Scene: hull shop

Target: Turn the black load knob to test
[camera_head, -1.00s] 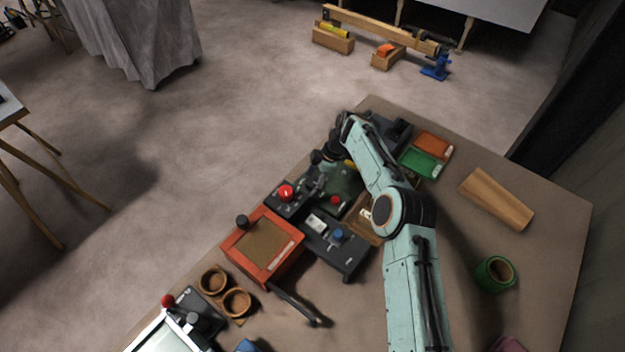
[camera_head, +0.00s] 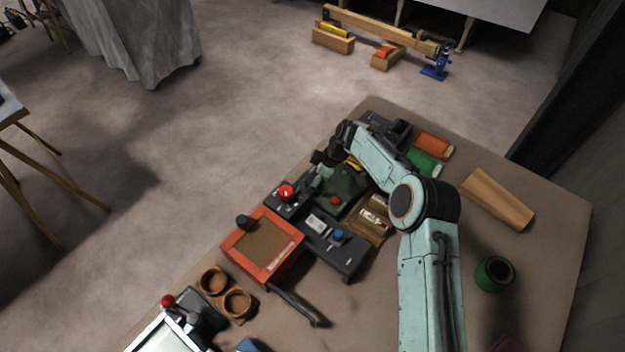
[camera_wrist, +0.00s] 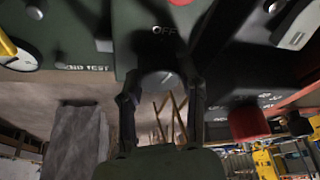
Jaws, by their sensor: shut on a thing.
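The black load knob (camera_wrist: 158,80) shows in the wrist view as a dark grey, rounded knob with a light pointer line, under the white word OFF on a dark green panel (camera_wrist: 140,22). My gripper (camera_wrist: 163,92) has one finger on each side of the knob and is shut on it. The pointer line is tilted, not straight at OFF. The knob is hidden there.
A box with a red button (camera_head: 286,192), a black box with a blue knob (camera_head: 338,235) and a red tray (camera_head: 232,247) stand nearby. Orange and green trays lie behind the arm.

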